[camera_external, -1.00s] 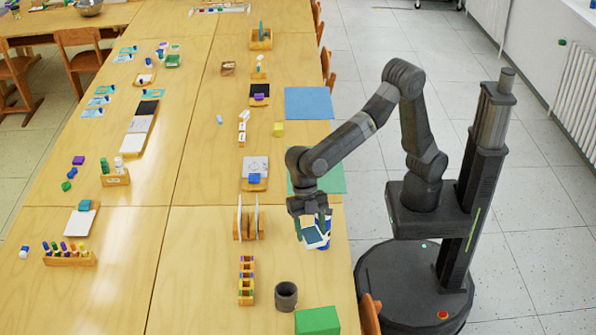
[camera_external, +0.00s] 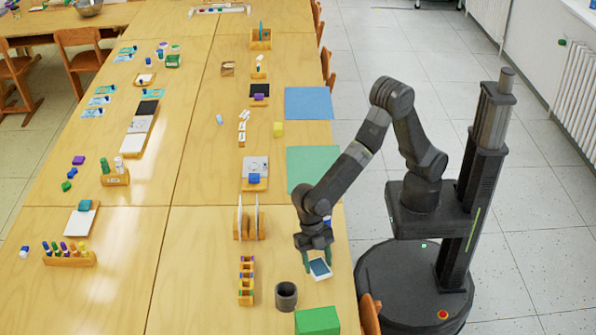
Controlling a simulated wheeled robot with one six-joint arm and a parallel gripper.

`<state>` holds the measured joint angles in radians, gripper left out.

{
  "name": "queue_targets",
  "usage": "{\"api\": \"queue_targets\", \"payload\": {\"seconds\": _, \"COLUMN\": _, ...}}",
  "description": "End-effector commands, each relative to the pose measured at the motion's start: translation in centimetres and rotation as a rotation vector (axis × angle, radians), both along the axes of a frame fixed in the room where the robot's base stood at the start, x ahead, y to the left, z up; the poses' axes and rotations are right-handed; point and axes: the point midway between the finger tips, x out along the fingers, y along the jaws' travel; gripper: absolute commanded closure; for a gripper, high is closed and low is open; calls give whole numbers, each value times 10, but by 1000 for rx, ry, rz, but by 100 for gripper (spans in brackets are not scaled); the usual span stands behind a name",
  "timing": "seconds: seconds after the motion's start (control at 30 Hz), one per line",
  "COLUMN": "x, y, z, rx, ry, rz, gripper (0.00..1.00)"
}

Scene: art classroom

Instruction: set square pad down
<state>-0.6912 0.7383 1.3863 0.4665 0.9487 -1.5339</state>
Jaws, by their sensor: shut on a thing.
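The square pad (camera_external: 320,268) is a small tile with a dark blue-teal face and a pale border. My gripper (camera_external: 318,262) is shut on it from above, near the right edge of the table (camera_external: 205,275). The pad looks slightly tilted. I cannot tell whether it touches the table top. It is behind and to the right of a dark grey cup and above the green box in the picture. A blue thing is mostly hidden behind my gripper.
The dark grey cup (camera_external: 286,296) and the green box (camera_external: 318,321) stand close in front. A wooden rack (camera_external: 246,281) and an upright wooden holder (camera_external: 239,222) stand to the left. Green (camera_external: 313,168) and blue (camera_external: 308,103) mats lie farther back. Bare table lies between the rack and my gripper.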

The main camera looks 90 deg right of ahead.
Motion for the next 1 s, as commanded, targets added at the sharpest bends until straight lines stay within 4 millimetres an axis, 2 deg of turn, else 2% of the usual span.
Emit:
{"api": "queue_targets", "payload": {"seconds": 0.23, "x": -1, "y": -1, "z": -33, "rx": -2, "ry": 3, "rz": -1, "gripper": 72}}
{"api": "queue_targets", "payload": {"seconds": 0.6, "x": 0, "y": 0, "z": -38, "rx": 0, "ry": 0, "rz": 0, "gripper": 72}}
{"api": "queue_targets", "payload": {"seconds": 0.63, "x": 0, "y": 0, "z": -37, "rx": 0, "ry": 1, "rz": 0, "gripper": 44}}
{"api": "queue_targets", "payload": {"seconds": 0.73, "x": 0, "y": 0, "z": -36, "rx": 0, "ry": 1, "rz": -1, "gripper": 24}}
{"api": "queue_targets", "payload": {"seconds": 1.0, "x": 0, "y": 0, "z": -36, "rx": 0, "ry": 1, "rz": 0, "gripper": 24}}
